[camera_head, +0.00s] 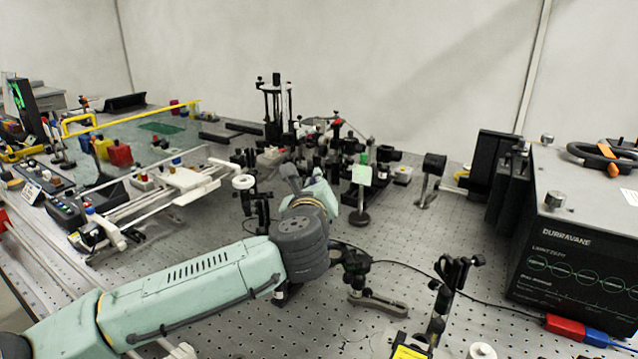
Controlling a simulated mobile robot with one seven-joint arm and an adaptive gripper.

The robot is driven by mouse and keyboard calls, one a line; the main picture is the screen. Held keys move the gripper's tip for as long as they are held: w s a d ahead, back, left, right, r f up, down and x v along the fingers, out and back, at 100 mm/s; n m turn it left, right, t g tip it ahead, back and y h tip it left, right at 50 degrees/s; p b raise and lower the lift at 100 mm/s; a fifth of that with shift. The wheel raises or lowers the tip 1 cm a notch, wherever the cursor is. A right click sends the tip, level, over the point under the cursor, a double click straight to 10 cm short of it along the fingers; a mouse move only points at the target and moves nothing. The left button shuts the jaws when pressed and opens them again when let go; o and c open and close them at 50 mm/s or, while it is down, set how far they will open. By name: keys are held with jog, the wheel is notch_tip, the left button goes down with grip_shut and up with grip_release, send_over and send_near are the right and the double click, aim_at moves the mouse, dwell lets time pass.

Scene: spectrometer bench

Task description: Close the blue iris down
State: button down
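My arm reaches from the lower left to the middle of the bench, and its grey wrist hides what lies behind it. My gripper (308,186) is at the far end of the arm, among small optics mounts. Its fingers are too small and covered to tell whether they are open or shut, or touching anything. I cannot pick out a blue iris for certain. Several dark post-mounted optics (335,145) stand just beyond the gripper, and the iris may be hidden there or behind the wrist.
A large black Durravane box (575,250) stands at the right, with a cable running left from it. Dark mounts (440,290) stand at the front right. A white rail assembly (185,180) and a yellow-handled panel (130,135) lie at the left. Perforated bench (430,235) is bare right of the wrist.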

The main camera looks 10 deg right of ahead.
jog(key=shift+w+a+f+n+g, duration=0.3)
jog(key=shift+n+g, duration=0.1)
jog(key=shift+n, duration=0.3)
jog(key=c, duration=1.6)
grip_release()
jog(key=shift+c, duration=0.2)
notch_tip(320, 180, up, 10)
